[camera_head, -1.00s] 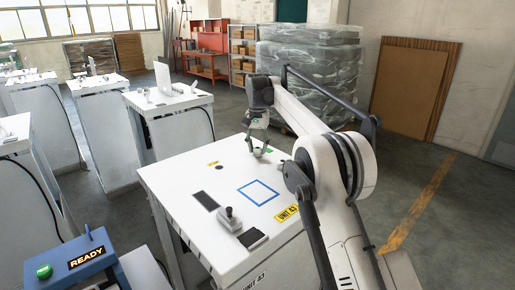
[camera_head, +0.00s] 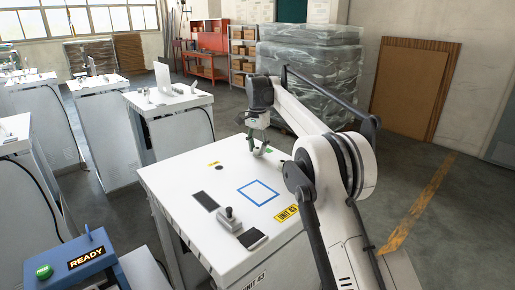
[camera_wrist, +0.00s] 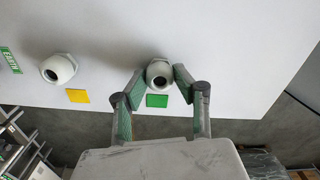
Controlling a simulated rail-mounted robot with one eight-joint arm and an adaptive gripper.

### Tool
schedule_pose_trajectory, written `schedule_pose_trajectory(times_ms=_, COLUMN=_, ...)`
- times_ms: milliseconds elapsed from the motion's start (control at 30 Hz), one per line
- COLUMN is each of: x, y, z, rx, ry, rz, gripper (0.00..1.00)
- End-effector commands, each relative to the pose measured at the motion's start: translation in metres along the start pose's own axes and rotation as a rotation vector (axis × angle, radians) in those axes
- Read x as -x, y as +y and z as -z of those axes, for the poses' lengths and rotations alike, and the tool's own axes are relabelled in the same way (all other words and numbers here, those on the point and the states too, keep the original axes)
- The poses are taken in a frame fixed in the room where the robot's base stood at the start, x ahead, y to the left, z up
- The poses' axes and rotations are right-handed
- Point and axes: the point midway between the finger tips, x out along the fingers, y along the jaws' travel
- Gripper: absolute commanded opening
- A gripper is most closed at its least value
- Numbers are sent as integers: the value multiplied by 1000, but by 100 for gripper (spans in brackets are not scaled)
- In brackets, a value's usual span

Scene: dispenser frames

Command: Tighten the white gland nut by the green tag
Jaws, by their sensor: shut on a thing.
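The white gland nut (camera_wrist: 159,73) by the green tag (camera_wrist: 157,101) stands on the white cabinet top (camera_head: 180,178). In the wrist view it sits between the two green-padded fingers of my gripper (camera_wrist: 160,78), which is shut on it. The green tag lies flat just below the nut in that view, between the fingers. In the head view my gripper (camera_head: 258,150) points down at the far part of the cabinet top; the nut is too small to make out there.
A second white gland nut (camera_wrist: 58,69) stands to the left with a yellow tag (camera_wrist: 78,96). The cabinet top also bears a blue square outline (camera_head: 258,192) and a joystick box (camera_head: 229,219). A blue READY box (camera_head: 72,262) is at front left. Other white cabinets stand to the left.

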Motion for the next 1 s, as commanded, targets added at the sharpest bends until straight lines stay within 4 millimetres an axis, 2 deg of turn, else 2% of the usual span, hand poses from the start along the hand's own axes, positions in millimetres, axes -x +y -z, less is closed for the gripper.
schedule_pose_trajectory(times_ms=133, x=0, y=0, z=0, rx=0, ry=1, rz=1, gripper=1)
schedule_pose_trajectory(times_ms=167, x=0, y=0, z=0, rx=0, ry=1, rz=1, gripper=30)
schedule_pose_trajectory(times_ms=300, x=0, y=0, z=0, rx=0, ry=0, rz=0, gripper=46)
schedule_pose_trajectory(times_ms=667, x=6, y=0, z=0, rx=1, ry=0, rz=0, gripper=46)
schedule_pose_trajectory(times_ms=1000, x=52, y=0, z=0, rx=1, ry=0, rz=0, gripper=46)
